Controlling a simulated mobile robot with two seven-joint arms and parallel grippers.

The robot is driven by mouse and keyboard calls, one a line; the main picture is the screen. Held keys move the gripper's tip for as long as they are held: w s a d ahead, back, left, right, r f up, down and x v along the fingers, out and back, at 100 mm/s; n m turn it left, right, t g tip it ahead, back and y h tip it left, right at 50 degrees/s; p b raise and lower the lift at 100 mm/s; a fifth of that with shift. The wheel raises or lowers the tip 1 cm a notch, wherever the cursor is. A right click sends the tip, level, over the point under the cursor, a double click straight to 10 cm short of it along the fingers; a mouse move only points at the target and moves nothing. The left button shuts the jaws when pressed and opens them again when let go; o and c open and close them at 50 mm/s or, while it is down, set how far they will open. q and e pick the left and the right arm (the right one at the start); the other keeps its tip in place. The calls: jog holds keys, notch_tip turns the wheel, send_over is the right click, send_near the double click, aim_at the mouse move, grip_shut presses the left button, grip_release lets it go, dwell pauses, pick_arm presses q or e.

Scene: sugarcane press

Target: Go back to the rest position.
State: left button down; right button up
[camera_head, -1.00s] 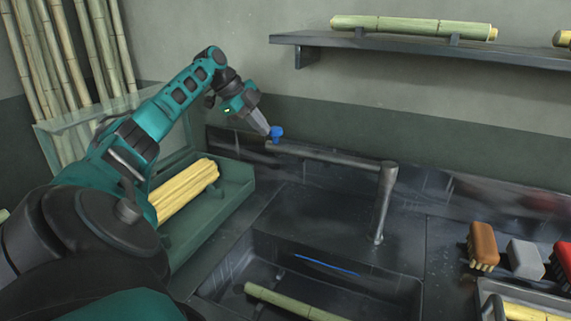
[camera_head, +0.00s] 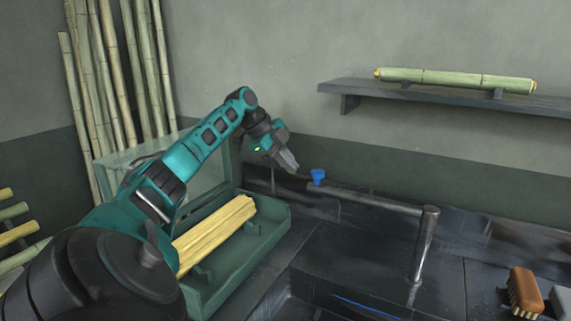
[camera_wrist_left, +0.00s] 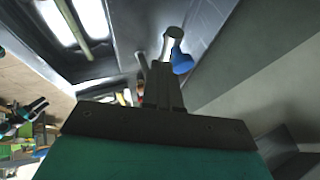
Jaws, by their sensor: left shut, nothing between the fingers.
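My left gripper (camera_head: 290,164) is shut and empty. It is in the air just left of the blue tap handle (camera_head: 318,176), apart from it in the head view. In the left wrist view the gripper's fingers (camera_wrist_left: 162,72) are together, and the blue handle (camera_wrist_left: 181,61) is beside their tips. The grey tap (camera_head: 390,203) runs right from the handle to an upright post over the sink. My right gripper is in neither view.
Peeled yellow cane (camera_head: 215,235) lies in a green tray (camera_head: 272,231) below my left arm. A dark shelf (camera_head: 440,94) on the wall holds a green cane (camera_head: 455,79). A brown brush (camera_head: 525,292) stands at the lower right. Tall canes (camera_head: 118,90) lean at the back left.

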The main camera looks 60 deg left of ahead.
pick_arm(q)
jog(key=w+a+v, duration=0.1)
jog(key=v, duration=0.7)
jog(key=shift+s+r, duration=0.15)
jog(key=shift+r, duration=0.2)
jog(key=shift+a, duration=0.15)
